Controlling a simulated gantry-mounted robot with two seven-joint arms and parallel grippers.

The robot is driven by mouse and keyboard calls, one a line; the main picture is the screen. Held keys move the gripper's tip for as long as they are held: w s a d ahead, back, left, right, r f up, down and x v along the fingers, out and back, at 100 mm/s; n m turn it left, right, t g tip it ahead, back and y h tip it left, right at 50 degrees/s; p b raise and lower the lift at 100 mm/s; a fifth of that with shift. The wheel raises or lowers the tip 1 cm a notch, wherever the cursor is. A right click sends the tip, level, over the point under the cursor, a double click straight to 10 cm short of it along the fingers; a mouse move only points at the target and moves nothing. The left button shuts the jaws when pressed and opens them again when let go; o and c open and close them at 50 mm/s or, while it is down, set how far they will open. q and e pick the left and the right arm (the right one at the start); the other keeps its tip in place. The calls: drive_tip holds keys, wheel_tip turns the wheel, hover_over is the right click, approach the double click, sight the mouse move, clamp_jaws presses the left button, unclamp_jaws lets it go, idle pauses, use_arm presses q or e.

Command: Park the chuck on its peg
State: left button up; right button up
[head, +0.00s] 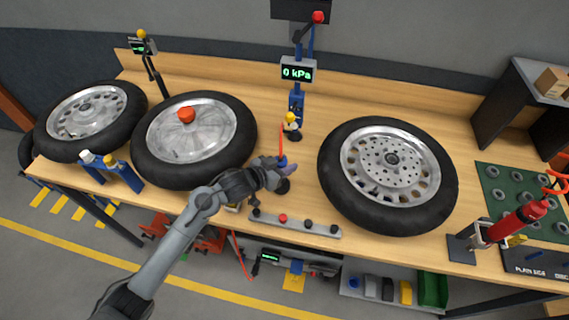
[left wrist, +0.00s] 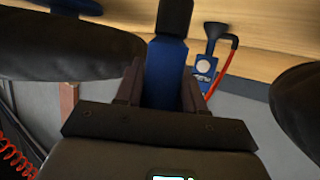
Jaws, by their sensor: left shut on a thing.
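The chuck (head: 282,160) has a blue body with a red hose rising from it. My left gripper (head: 280,170) is shut on it, near the front middle of the bench. In the left wrist view the chuck's blue body (left wrist: 165,72) lies between the two fingers (left wrist: 160,85), with a black part beyond it. A small round black base (head: 284,187) stands on the bench just below the gripper, possibly that of the peg. The gripper hides how the chuck and this base relate; I cannot tell whether they touch. My right gripper is not in view.
A blue post (head: 296,100) with a display reading 0 kPa (head: 298,71) stands behind. A small yellow-topped item (head: 291,122) is nearer. Wheels lie left (head: 240,150) and right (head: 440,185). A metal bar with knobs (head: 310,227) lies along the front edge.

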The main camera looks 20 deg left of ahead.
use_arm(q)
drive_tip(key=shift+f, duration=0.4)
drive_tip(key=o, duration=1.2)
drive_tip(key=shift+r, duration=0.1)
wheel_tip(320, 180, up, 11)
drive_tip(key=p, duration=1.1)
